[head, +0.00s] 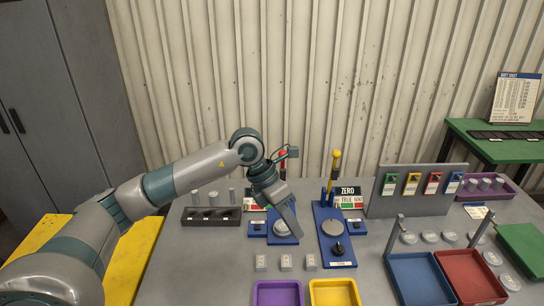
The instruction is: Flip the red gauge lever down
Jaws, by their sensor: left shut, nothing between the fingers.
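The red gauge lever (283,155) shows only in small part behind my left wrist; it seems to stand upright. Its blue base (284,240), with a round grey disc, lies below and is partly hidden by my gripper. My left gripper (297,235) is shut and empty, pointing down over the right side of that base, in front of the lever. I cannot tell whether it touches anything. My right gripper is not in view.
A second blue gauge (342,256) with an upright yellow lever (335,168) stands close on the right. A ZERO sign (347,191) is behind it. A black block (211,216) is at left. Purple (278,285) and yellow (334,284) trays lie in front.

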